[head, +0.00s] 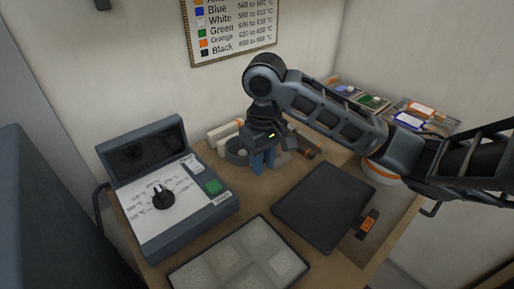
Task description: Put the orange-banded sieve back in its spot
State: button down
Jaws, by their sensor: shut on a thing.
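My gripper (264,163) is at the back of the table, its blue fingers pointing down. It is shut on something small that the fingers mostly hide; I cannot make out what. A dark grey round piece (237,151) is just left of the fingers, and I cannot tell whether it touches them. A pale round thing with an orange band (385,173) is at the right, partly hidden behind my arm. It may be the orange-banded sieve, but I cannot tell for sure. No empty spot for a sieve can be made out clearly.
A control box (212,212) with a dial and green button stands at the left. A dark square plate (322,207) lies right of centre, and a pale compartment tray (240,258) is in front. Trays of coloured items (425,120) are at the back right. A chart (232,28) hangs on the wall.

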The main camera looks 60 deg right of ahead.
aim_at(263, 187)
jog(key=shift+f+b, duration=2)
jog(key=shift+f, duration=0.3)
jog(key=shift+s+f+b, duration=0.1)
jog(key=shift+f+b, duration=0.2)
jog(key=shift+f, duration=0.35)
jog(key=c, duration=0.8)
grip_release()
notch_tip(263, 187, up, 8)
jog(key=p, duration=0.1)
jog(key=shift+p, duration=0.3)
jog(key=shift+f, duration=0.1)
